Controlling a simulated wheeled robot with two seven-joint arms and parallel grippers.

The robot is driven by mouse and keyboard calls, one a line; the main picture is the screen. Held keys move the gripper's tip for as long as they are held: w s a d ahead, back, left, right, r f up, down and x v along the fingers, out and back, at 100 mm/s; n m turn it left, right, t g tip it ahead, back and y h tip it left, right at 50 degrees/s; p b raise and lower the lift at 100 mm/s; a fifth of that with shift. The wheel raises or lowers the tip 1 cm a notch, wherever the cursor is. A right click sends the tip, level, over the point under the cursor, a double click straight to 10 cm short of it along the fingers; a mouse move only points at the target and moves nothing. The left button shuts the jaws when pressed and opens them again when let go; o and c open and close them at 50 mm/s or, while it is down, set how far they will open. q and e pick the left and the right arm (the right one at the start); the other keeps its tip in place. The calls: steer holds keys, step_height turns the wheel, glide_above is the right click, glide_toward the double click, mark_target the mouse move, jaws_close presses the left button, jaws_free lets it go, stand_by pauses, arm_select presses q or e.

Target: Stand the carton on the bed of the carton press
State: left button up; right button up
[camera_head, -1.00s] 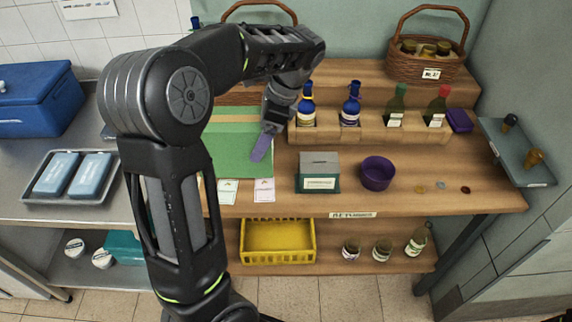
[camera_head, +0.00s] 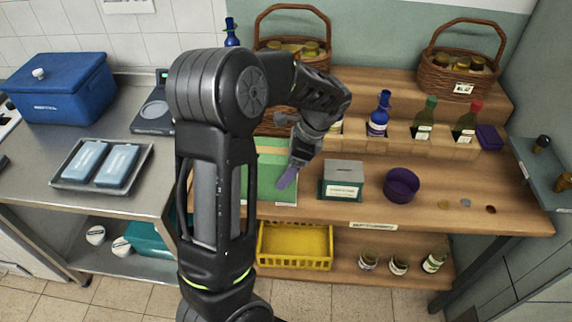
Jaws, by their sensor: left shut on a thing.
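The green carton (camera_head: 262,182) has a tan band across its upper part. It is at the left end of the wooden bench, partly hidden behind my left arm. My left gripper (camera_head: 289,176) reaches down over its right part, shut on it, with a lavender finger against the green face. The other finger is hidden. I cannot tell whether the carton touches the bench. I cannot pick out the carton press or its bed for certain. My right gripper is not in view.
A grey-and-green box (camera_head: 342,178) and a purple bowl (camera_head: 402,184) stand right of the carton. Bottles and baskets are behind. A dark flat device (camera_head: 153,117), a tray of blue packs (camera_head: 64,180) and a blue cooler (camera_head: 62,90) occupy the steel table. A yellow crate (camera_head: 295,263) sits below.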

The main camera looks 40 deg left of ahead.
arm_select(q)
steer(key=o, duration=1.8)
steer(key=shift+f, duration=0.1)
steer(key=b+v, duration=0.1)
steer(key=v, duration=0.6)
steer(key=shift+d, duration=0.1)
steer(key=p+v, duration=0.3)
steer(key=v, duration=0.2)
steer(key=shift+s+p, duration=0.1)
steer(key=shift+p, duration=0.2)
